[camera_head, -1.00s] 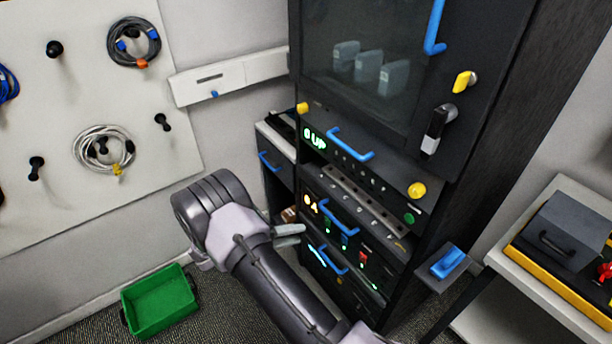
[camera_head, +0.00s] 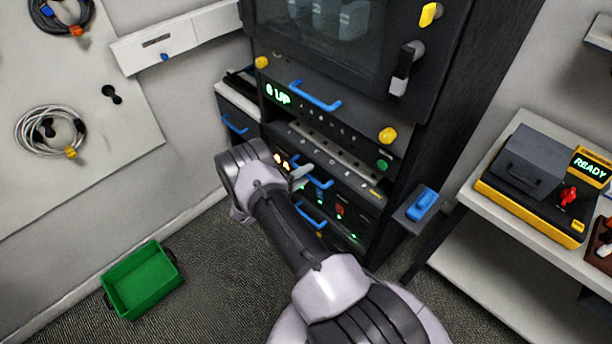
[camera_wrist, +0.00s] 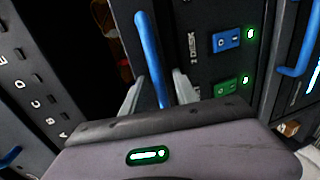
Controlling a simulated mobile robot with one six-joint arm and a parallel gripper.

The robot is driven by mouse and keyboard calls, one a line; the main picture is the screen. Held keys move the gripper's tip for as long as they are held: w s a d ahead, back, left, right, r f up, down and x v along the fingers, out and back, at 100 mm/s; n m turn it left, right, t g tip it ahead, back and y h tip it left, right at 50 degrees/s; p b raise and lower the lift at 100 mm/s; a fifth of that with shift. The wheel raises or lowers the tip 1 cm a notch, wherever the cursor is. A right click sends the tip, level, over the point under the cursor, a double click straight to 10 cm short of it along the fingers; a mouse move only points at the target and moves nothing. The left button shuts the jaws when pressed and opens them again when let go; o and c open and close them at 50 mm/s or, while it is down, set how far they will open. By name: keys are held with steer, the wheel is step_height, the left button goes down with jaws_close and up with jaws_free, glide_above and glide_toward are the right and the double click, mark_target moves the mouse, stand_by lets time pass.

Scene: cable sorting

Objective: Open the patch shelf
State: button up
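The dark rack (camera_head: 405,150) has stacked units with blue handles. A pale strip with a row of ports (camera_head: 325,150) lies below the upper unit's blue handle (camera_head: 315,97). In the wrist view a dark panel lettered A to E (camera_wrist: 38,85) is at the left; I cannot tell for sure which unit is the patch shelf. My gripper (camera_head: 301,176) is at the middle unit's blue handle (camera_head: 320,181). In the wrist view this handle (camera_wrist: 150,55) runs between the two spread fingers (camera_wrist: 158,95), with gaps beside it; contact is unclear.
A lower blue handle (camera_head: 310,216) is beneath. Yellow knobs (camera_head: 388,135) and a blue switch-like part on a side bracket (camera_head: 422,203) stick out. A green bin (camera_head: 150,278) is on the floor at left. A white table (camera_head: 470,170) with a yellow-based device (camera_head: 530,210) stands at right.

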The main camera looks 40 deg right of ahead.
steer(key=shift+d, duration=0.3)
jaws_close()
stand_by(1.3)
